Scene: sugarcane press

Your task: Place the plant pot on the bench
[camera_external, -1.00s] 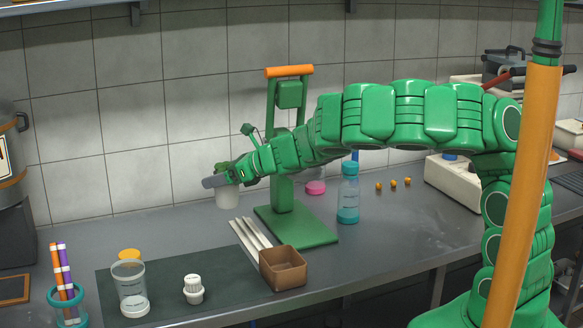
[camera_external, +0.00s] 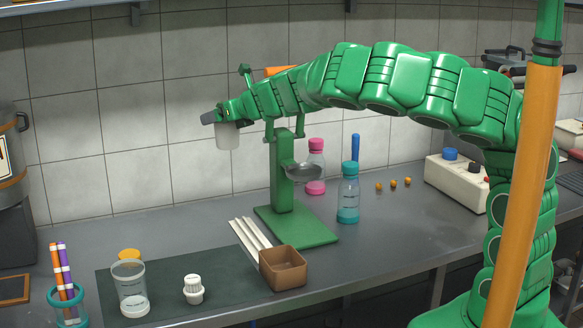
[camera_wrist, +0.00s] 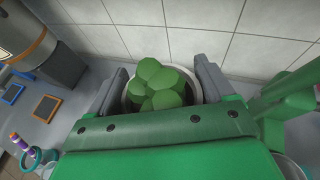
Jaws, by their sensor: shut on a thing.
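The plant pot (camera_external: 228,137) is a small pale pot, held in the air well above the bench (camera_external: 150,225) near the tiled wall. In the wrist view the pot's rim (camera_wrist: 127,101) shows around a green, lobed plant (camera_wrist: 158,84). My gripper (camera_external: 222,117) is shut on the pot, with one grey finger on either side of it in the wrist view. My gripper covers the plant in the external view.
A green press stand (camera_external: 283,180) stands just right of the pot. A brown box (camera_external: 284,268), pale sticks (camera_external: 250,234), a clear jar (camera_external: 131,290) and a white-capped container (camera_external: 193,289) are in front. A teal-capped bottle (camera_external: 349,195) stands right. Bench at the back left is clear.

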